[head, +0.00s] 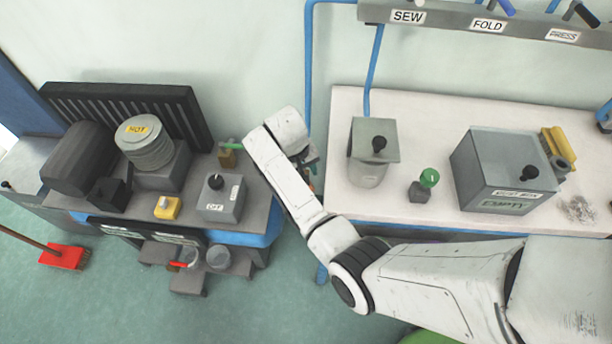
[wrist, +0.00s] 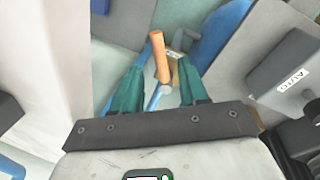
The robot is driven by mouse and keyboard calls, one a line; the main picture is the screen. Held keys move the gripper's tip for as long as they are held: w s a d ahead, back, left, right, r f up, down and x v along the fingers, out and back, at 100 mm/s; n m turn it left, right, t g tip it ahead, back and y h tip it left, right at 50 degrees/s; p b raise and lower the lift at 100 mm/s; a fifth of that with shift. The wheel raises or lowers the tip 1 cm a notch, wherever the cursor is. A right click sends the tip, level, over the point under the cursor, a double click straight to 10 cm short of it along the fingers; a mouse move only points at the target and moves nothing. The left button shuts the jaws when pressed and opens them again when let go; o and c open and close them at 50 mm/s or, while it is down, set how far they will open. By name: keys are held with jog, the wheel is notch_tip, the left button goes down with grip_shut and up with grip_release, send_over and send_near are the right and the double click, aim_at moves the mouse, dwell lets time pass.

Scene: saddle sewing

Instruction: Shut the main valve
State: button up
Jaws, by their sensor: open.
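In the wrist view an orange lever handle (wrist: 158,48) stands between the teal fingers of my gripper (wrist: 160,67). A blue pipe (wrist: 154,101) shows below it, so this looks like the main valve, but I see no readable name on it. The fingers are open, one on each side of the lever, with gaps visible. I cannot tell how deep the lever sits between them.
The left bench carries a grey switch box (head: 221,200) and a brass fitting with a green handle (head: 230,146). A labelled rail (head: 455,20) runs above.

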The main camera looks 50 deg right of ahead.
notch_tip(320, 180, up, 7)
jog(key=a, duration=0.1)
jog(key=shift+w+a, duration=0.15)
jog(key=shift+w, duration=0.15)
jog(key=shift+c, duration=0.3)
